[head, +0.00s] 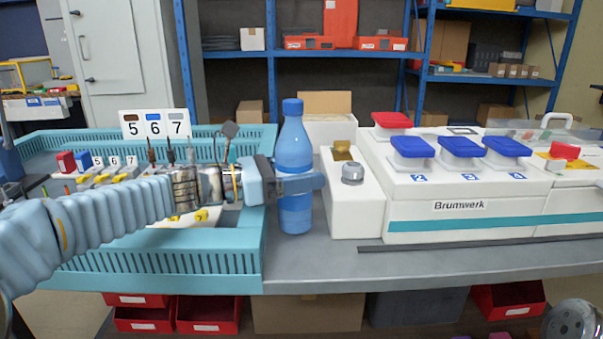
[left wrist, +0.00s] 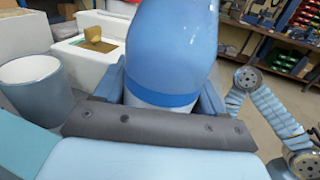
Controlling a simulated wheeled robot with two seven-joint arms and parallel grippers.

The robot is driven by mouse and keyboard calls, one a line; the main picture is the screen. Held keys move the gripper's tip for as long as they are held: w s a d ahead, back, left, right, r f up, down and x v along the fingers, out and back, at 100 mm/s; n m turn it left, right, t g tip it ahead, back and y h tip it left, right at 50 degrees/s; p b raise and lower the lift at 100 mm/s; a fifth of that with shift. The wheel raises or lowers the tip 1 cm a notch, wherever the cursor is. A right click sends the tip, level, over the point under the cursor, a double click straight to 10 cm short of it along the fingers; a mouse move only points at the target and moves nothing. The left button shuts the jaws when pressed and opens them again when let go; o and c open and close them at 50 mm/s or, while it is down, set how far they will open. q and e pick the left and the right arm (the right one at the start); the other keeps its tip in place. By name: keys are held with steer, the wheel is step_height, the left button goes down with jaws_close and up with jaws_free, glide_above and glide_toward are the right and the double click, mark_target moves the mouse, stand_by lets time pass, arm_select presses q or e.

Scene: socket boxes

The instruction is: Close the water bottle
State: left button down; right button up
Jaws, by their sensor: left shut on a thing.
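The blue water bottle (head: 294,150) stands upright on the grey table, right of the teal tray. A blue cap-like top (head: 292,106) sits on its neck; I cannot tell how tightly it fits. My left gripper (head: 300,184) reaches in from the left and is shut on the bottle's body, one finger across its front. In the left wrist view the bottle (left wrist: 178,45) stands between the fingers of my left gripper (left wrist: 165,98), its upper end cut off by the frame. My right gripper is not in view, though part of my right arm shows in the left wrist view.
A white box with a grey knob (head: 352,173) stands close right of the bottle. The white Brumwerk unit (head: 460,215) with blue and red sockets fills the right. The teal tray (head: 150,262) with tools lies under my left arm. Bare table (head: 310,262) lies in front.

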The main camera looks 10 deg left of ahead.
arm_select(q)
steer(key=shift+c, duration=0.5)
jaws_free()
steer(key=shift+f, duration=0.9)
steer(key=shift+r, duration=0.1)
steer(key=shift+r+p, duration=0.3)
steer(key=shift+r, duration=0.1)
steer(key=shift+a, duration=0.3)
steer(key=v, duration=1.1)
steer(key=shift+s+r, duration=0.2)
steer(key=shift+r, duration=0.3)
steer(key=shift+a, duration=0.15)
